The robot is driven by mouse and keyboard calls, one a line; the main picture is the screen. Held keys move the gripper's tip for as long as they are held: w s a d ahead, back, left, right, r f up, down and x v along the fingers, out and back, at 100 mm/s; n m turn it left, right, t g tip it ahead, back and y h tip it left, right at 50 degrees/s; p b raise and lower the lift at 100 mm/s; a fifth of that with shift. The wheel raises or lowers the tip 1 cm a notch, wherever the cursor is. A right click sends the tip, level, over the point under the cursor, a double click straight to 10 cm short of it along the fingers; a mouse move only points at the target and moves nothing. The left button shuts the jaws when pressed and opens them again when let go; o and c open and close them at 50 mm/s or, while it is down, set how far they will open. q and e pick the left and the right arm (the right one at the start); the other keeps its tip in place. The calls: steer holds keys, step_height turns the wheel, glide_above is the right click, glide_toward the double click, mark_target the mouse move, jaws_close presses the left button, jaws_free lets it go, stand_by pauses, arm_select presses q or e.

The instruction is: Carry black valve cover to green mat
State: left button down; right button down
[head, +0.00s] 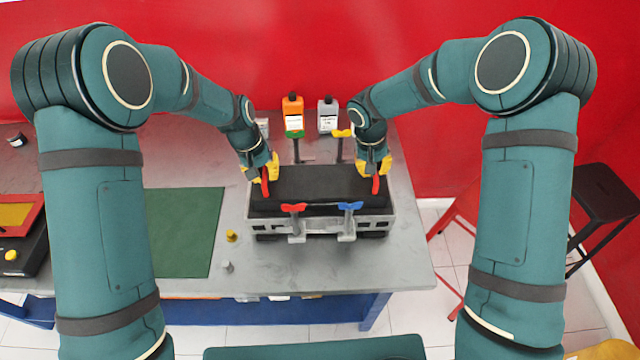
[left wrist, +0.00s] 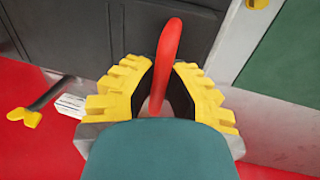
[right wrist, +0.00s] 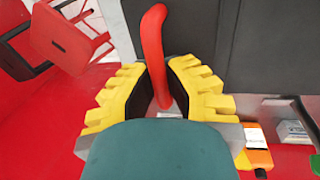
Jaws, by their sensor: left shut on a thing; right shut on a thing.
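The black valve cover (head: 318,184) sits on the grey engine block (head: 330,225) on the table. It has a red handle at each end. My left gripper (head: 264,177) is shut on the left red handle (left wrist: 168,55). My right gripper (head: 378,174) is shut on the right red handle (right wrist: 154,50). The yellow fingers of both grippers lie either side of the handles in the wrist views. The green mat (head: 182,232) lies flat and bare on the table to the left of the engine block.
Red (head: 293,208) and blue (head: 350,206) T-shaped clamps stand at the block's front, a yellow one (head: 341,133) behind. Orange (head: 293,115) and grey (head: 327,115) bottles stand at the back. A small yellow-topped part (head: 231,236) stands between mat and block. A black stool (head: 605,190) is at right.

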arm_select(q)
steer(key=shift+r, duration=0.15)
arm_select(e)
steer(key=shift+r, duration=0.1)
